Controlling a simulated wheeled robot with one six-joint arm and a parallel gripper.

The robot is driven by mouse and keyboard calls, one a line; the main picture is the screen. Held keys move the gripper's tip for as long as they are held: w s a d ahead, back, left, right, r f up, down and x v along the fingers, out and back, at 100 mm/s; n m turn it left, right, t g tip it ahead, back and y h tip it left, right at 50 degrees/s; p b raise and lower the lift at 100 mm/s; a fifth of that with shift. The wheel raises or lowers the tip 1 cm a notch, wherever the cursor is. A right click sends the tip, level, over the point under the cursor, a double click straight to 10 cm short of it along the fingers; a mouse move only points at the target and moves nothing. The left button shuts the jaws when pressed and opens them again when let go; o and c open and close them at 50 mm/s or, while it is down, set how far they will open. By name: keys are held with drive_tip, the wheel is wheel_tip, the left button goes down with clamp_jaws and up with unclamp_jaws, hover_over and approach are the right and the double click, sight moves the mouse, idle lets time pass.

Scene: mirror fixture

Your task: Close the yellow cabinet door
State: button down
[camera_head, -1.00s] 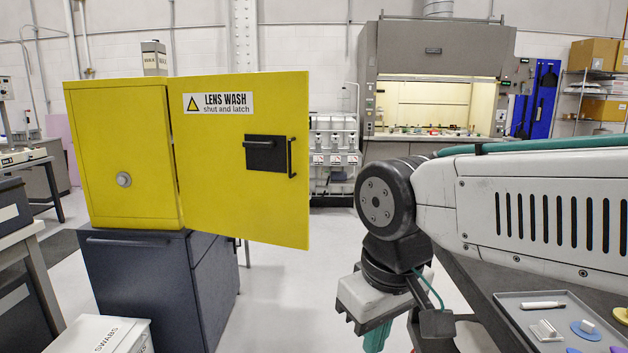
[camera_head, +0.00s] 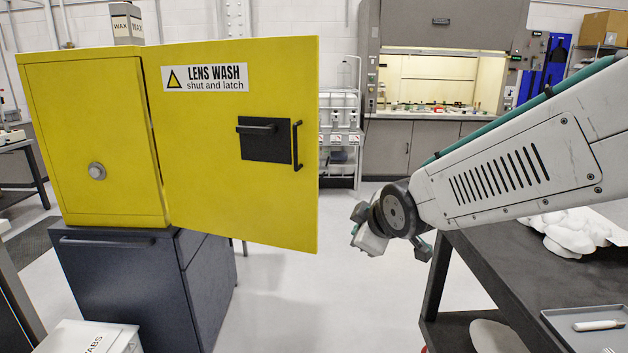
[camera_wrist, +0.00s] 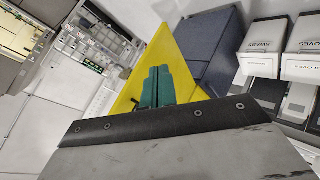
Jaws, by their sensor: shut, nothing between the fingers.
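The yellow cabinet (camera_head: 85,150) has its yellow door (camera_head: 235,190) swung open to the right. The door carries a "LENS WASH shut and latch" label, a black latch plate (camera_head: 265,147) and a black bar handle (camera_head: 297,145) near its free edge. My gripper (camera_head: 368,236) is right of the door's free edge, with a gap between them in the head view; its fingertips are hidden there. In the wrist view its teal fingers (camera_wrist: 153,86) are together and empty. The yellow door (camera_wrist: 180,55) shows beyond them, and I see no clear contact.
The yellow cabinet stands on a dark blue cabinet (camera_head: 120,280). A white box (camera_head: 90,338) is at the lower left. A dark table (camera_head: 500,270) with a tray (camera_head: 585,325) is at the right. Clear floor lies between the door and the table.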

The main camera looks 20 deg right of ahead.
drive_tip(key=w+a+r+n+t+y, duration=0.1)
drive_tip(key=w+a+n+t+y, duration=0.15)
drive_tip(key=w+n+t, duration=0.5)
drive_tip(key=n, duration=0.3)
approach(305, 175)
drive_tip(key=w+a, duration=0.3)
drive_tip(key=shift+w+d+m+y, duration=0.25)
drive_tip(key=shift+w+d+y, duration=0.2)
drive_tip(key=shift+w+d, duration=0.75)
drive_tip(key=shift+w, duration=0.2)
